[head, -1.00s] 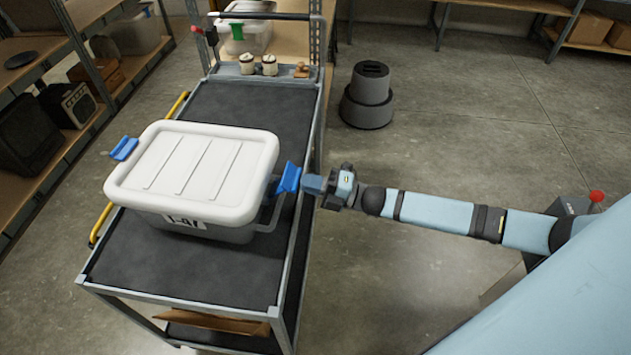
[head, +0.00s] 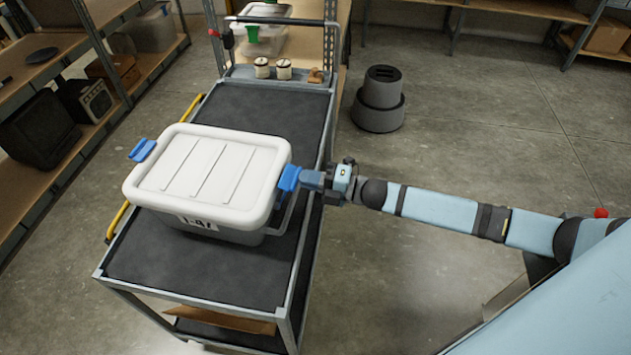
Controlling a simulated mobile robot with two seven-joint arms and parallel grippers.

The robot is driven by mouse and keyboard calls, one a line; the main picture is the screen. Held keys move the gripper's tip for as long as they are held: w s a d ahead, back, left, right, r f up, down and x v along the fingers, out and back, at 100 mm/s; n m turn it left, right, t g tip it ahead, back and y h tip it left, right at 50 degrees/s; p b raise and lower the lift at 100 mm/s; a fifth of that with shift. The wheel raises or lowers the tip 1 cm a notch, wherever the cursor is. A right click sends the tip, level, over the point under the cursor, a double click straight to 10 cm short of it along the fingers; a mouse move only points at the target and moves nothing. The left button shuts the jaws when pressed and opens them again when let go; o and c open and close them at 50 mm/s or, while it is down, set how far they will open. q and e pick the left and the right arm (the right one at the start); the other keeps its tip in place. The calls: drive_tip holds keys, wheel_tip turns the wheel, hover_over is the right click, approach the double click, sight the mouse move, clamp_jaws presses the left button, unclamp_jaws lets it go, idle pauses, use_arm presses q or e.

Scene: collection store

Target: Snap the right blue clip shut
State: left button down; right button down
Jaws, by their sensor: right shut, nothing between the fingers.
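A grey box with a white lid (head: 208,172) and a label on its front stands on the cart. The right blue clip (head: 288,178) is at the lid's right edge, upright or slightly tilted and close against the rim. I cannot tell whether it is latched. The left blue clip (head: 142,149) sticks outward from the lid's left edge. My right gripper (head: 304,179) is shut and empty, with its fingertips at the outer face of the right clip, seemingly touching it. My left gripper is not in view.
The box stands on the cart's dark top (head: 190,264), which has free room in front and behind. Two small pale jars (head: 273,68) stand on the cart's far ledge. A grey stepped stool (head: 380,100) is on the floor behind my right arm. Shelves line the left.

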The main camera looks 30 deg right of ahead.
sight(293, 178)
drive_tip(key=shift+w+a+r, duration=0.75)
drive_tip(key=shift+w+a, duration=0.05)
drive_tip(key=shift+a, duration=0.1)
drive_tip(key=shift+w+a+r, duration=0.25)
drive_tip(key=shift+w+a, duration=0.15)
drive_tip(key=shift+a, duration=0.1)
drive_tip(key=shift+r, duration=0.1)
